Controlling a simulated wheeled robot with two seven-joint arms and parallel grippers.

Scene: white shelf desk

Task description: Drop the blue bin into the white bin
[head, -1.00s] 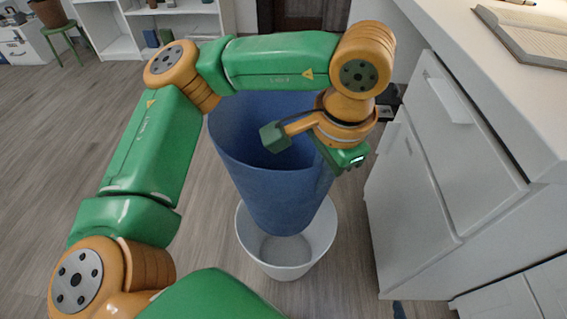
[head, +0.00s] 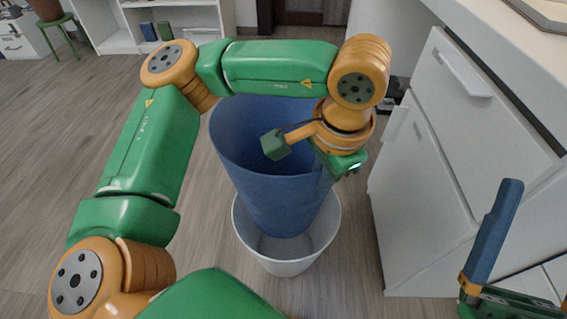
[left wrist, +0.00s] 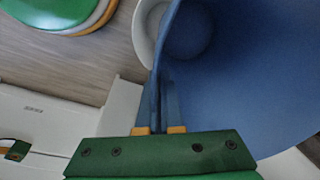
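The blue bin (head: 270,185) is upright with a slight tilt. My left gripper (left wrist: 158,105) is shut on its rim, with the bin wall between the two fingers in the left wrist view. The gripper's fingertips are hidden in the head view. The white bin (head: 278,266) stands on the floor under the blue bin, and its rim also shows in the left wrist view (left wrist: 143,32). The blue bin's bottom overlaps the white bin's opening; how deep it sits cannot be told. My right gripper (head: 495,228) points up at the lower right, apart from both bins.
A white drawer cabinet (head: 425,185) under the desk stands close to the right of the bins. A white shelf (head: 165,20) stands at the back. The wooden floor (head: 60,130) at the left is clear.

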